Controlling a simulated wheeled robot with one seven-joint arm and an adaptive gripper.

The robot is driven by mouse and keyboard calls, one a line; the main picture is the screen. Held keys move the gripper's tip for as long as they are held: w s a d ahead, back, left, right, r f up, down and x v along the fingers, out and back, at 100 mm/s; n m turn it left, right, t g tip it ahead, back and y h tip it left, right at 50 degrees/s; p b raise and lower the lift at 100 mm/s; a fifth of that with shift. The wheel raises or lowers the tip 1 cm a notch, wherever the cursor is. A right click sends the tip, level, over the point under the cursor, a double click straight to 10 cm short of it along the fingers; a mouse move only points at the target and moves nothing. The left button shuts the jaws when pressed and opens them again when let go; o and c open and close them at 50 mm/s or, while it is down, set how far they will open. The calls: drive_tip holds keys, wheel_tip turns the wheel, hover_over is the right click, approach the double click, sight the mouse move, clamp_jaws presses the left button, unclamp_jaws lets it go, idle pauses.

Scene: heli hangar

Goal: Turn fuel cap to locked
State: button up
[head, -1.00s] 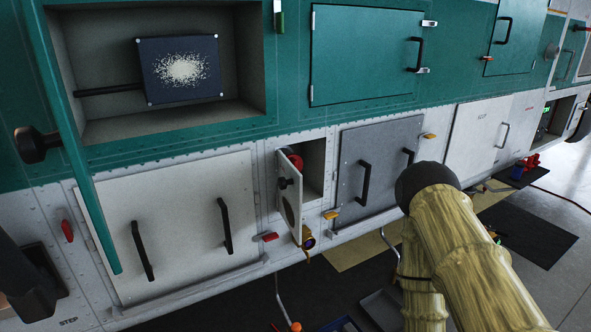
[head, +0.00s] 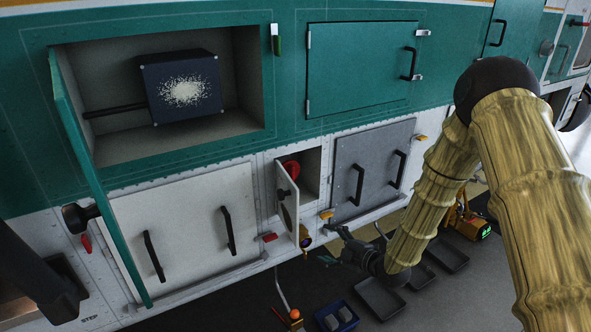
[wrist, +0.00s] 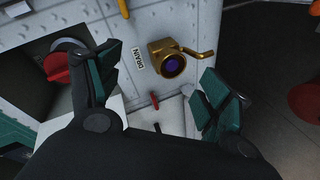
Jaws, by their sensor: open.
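The red fuel cap (head: 291,168) sits inside a small open recess in the lower white panel, partly hidden by its swung-open door (head: 287,202). In the wrist view a red round part in a dark recess, probably this cap (wrist: 68,72), shows at the left, partly behind a finger. The cap's lock marking cannot be read. My gripper (head: 338,246) is below and to the right of the recess, low in front of the panel, apart from the cap. In the wrist view my gripper (wrist: 160,78) is open with nothing between its fingers.
A brass drain valve (wrist: 173,62) with a side lever is close ahead between the fingers, beside a DRAIN label (wrist: 138,61). A grey handled panel (head: 374,170) is right of the recess. Trays (head: 379,297) and a blue bin (head: 337,318) lie on the floor below.

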sight(291, 174)
drive_tip(key=w+a+r+n+y+p, duration=0.1)
drive_tip(key=w+r+n+y, duration=0.2)
drive_tip(key=r, duration=0.5)
drive_tip(key=w+a+r+n+y+p, duration=0.1)
drive_tip(key=w+r+n, duration=0.3)
drive_tip(key=r, duration=0.5)
drive_tip(key=shift+n, duration=0.6)
drive_tip(key=shift+s+p+x, duration=0.2)
drive_tip(key=shift+p+x, duration=2.25)
drive_tip(key=shift+x, duration=2.6)
drive_tip(key=shift+a, duration=0.2)
drive_tip(key=shift+d, duration=0.1)
drive_tip(key=c, duration=1)
